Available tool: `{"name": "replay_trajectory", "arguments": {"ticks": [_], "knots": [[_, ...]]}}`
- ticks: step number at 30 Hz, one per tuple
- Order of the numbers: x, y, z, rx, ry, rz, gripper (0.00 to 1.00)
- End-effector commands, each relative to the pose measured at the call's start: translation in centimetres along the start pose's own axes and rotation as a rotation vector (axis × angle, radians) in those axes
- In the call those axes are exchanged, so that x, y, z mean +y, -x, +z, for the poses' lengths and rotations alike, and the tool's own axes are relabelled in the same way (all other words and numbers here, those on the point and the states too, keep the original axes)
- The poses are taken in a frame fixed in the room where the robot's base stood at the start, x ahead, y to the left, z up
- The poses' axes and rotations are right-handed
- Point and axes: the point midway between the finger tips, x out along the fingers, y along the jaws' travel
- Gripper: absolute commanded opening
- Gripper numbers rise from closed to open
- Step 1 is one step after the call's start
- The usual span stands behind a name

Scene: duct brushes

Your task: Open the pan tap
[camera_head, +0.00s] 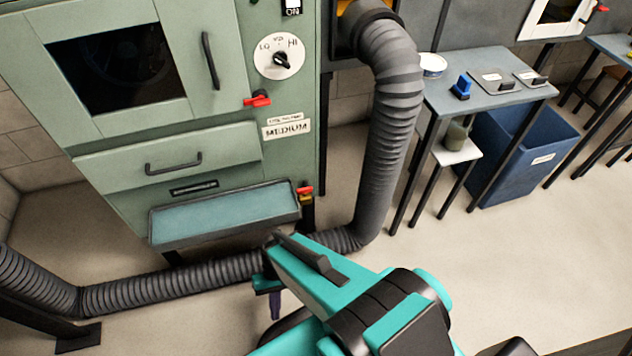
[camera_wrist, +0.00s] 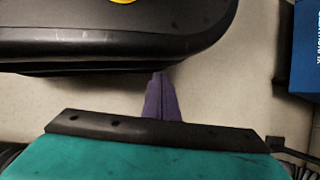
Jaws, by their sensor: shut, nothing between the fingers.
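My gripper (camera_head: 275,312) points down in the head view, below and nearer than the pan and apart from the tap. In the wrist view my gripper (camera_wrist: 162,84) shows two purple fingers pressed together, with nothing between them, over bare floor. The tap does not show in the wrist view. The head view is too coarse to tell the handle's exact angle.
A thick grey hose (camera_head: 390,130) drops right of the cabinet and runs along the floor below the pan. Another red handle (camera_head: 257,99) is on the cabinet front. A table (camera_head: 440,95) and blue bin (camera_head: 530,135) stand to the right.

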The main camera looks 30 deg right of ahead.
Motion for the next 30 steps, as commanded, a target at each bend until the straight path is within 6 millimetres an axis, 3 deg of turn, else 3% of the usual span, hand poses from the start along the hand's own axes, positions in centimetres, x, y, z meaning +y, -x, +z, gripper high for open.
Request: {"name": "replay_trajectory", "arguments": {"ticks": [1, 30], "knots": [[-0.2, 1.5, 0.8, 0.002, 0.003, 0.01, 0.0], [0.6, 15.5, 8.3, 0.011, 0.032, 0.167, 0.0]]}}
